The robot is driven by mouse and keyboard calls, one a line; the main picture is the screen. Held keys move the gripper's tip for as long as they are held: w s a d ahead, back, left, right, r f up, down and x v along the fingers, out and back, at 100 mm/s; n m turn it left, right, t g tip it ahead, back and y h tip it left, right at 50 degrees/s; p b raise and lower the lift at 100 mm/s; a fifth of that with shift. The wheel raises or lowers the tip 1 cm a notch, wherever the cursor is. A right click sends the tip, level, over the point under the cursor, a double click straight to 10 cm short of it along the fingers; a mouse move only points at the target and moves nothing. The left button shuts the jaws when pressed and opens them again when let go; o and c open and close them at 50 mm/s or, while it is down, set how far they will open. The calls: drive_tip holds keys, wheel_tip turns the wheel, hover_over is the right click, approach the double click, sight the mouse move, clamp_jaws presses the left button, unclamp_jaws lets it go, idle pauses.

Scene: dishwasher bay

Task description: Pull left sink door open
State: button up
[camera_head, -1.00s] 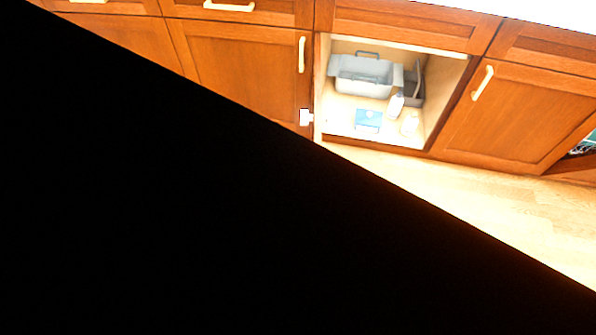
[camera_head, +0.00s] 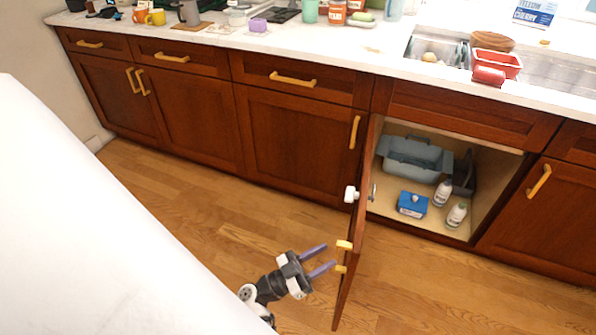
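The left sink door (camera_head: 353,240) is a red-brown wooden panel. It stands swung out from the cabinet front at the left side of the sink cupboard opening and shows nearly edge-on. Two pale yellow handle parts (camera_head: 344,245) show near its outer end, on its left side. My gripper (camera_head: 331,258) is just left of these parts, pointing right. Its two purple fingers are spread, with nothing visible between them. Whether a fingertip touches the handle or door, I cannot tell.
Inside the open cupboard (camera_head: 392,208) are a grey-blue caddy (camera_head: 413,158), a blue box (camera_head: 412,204) and two white bottles (camera_head: 442,192). A white fitting (camera_head: 351,194) sits by the door. Wooden floor (camera_head: 190,190) is clear to the left. The counter (camera_head: 330,42) holds several items.

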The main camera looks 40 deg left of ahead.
drive_tip(key=b+v, duration=0.2)
drive_tip(key=v, duration=0.7)
drive_tip(key=shift+b, duration=0.35)
drive_tip(key=shift+s+f, duration=0.1)
